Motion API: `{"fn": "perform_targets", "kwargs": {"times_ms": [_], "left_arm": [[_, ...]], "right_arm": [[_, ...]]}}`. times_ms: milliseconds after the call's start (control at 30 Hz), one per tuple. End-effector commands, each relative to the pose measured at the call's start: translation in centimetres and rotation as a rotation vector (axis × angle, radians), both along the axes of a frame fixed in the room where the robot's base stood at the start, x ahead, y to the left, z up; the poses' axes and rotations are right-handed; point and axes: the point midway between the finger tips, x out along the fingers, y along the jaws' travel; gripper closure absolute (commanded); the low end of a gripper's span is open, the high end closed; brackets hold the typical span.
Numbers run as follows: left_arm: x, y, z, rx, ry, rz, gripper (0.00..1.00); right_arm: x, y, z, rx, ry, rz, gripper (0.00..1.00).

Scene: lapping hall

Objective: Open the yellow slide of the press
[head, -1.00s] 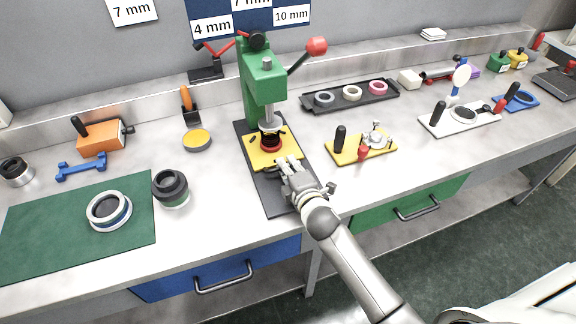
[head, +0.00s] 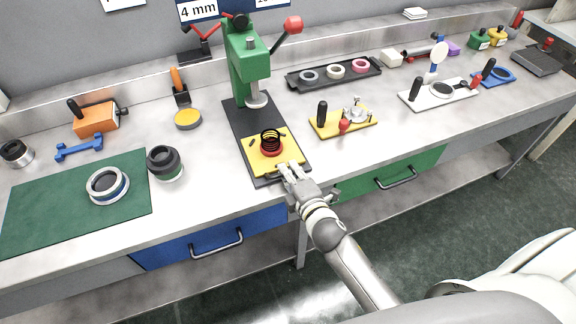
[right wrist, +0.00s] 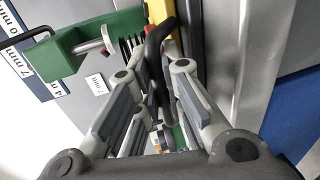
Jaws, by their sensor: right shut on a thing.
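The green press (head: 244,62) stands at the back of its black base plate (head: 236,117) on the bench. Its yellow slide (head: 258,158) is at the front end of the plate, clear of the press ram (head: 256,95). A black spring (head: 270,137) in a red ring stands on the slide. My right gripper (head: 288,172) is at the slide's front edge, shut on the slide's black handle (right wrist: 156,50), which passes between the fingers in the right wrist view. The slide is partly seen there. My left gripper is not in view.
A green mat (head: 78,205) with a ring and a dark round part (head: 164,163) lie to the left. A yellow fixture (head: 343,122) with a black handle stands to the right. A black tray (head: 333,74) of rings is behind it.

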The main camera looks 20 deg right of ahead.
Motion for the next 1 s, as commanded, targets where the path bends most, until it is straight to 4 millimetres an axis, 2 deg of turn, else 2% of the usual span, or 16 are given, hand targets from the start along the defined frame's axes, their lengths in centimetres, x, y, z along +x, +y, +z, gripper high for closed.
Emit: {"fn": "perform_targets", "kwargs": {"times_ms": [200, 233, 300, 467, 600, 667, 867, 1000], "left_arm": [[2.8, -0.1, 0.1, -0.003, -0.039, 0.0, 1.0], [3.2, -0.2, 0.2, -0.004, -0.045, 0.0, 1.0], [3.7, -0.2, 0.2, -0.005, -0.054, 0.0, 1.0], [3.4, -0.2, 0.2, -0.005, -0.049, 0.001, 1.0], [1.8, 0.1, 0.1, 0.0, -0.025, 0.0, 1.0], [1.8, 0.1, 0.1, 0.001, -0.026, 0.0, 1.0], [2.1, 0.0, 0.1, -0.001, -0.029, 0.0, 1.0], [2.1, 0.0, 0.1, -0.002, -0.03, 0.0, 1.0]], "right_arm": [[0.0, 0.0, 0.0, 0.0, 0.0, 0.0, 1.0], [0.0, 0.0, 0.0, 0.0, 0.0, 0.0, 0.87], [0.0, 0.0, 0.0, 0.0, 0.0, 0.0, 0.81], [0.0, 0.0, 0.0, 0.0, 0.0, 0.0, 0.81], [0.0, 0.0, 0.0, 0.0, 0.0, 0.0, 0.81], [-0.3, 0.0, 0.0, 0.0, 0.0, 0.0, 0.81], [-2.8, -0.1, 0.5, 0.0, 0.002, 0.0, 0.81], [-5.5, -0.2, 1.0, 0.001, 0.002, 0.0, 0.81]]}}
